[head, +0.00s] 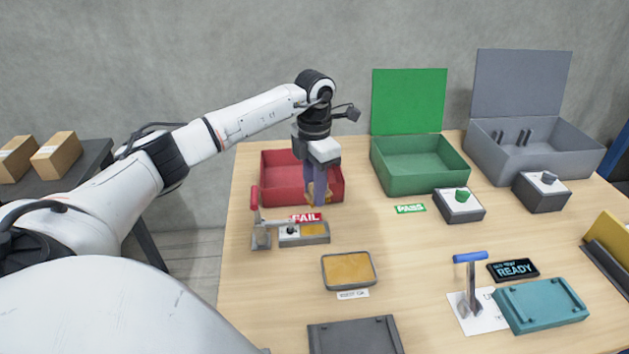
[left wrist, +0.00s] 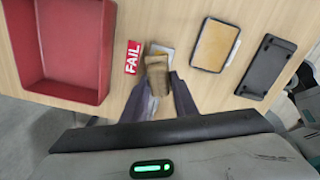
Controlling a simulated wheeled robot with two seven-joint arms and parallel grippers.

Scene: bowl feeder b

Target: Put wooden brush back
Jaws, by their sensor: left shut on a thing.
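My left gripper (head: 316,198) points down in front of the red box (head: 265,188), above the table. It is shut on the wooden brush (head: 310,190), a small brown piece partly hidden by the fingers. In the left wrist view the brush (left wrist: 157,68) sits between the fingertips of the left gripper (left wrist: 160,88), beside the red FAIL label (left wrist: 133,57). A tray with a tan pad (head: 348,268) lies on the table in front, with a small white label whose text I cannot read surely. My right gripper is not in view.
A red-handled toggle clamp (head: 256,222) and a small fixture (head: 304,233) stand near the gripper. A green box (head: 425,178), grey box (head: 535,160) and two button boxes are to the right. A blue-handled clamp (head: 470,285) and teal block (head: 541,305) are front right.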

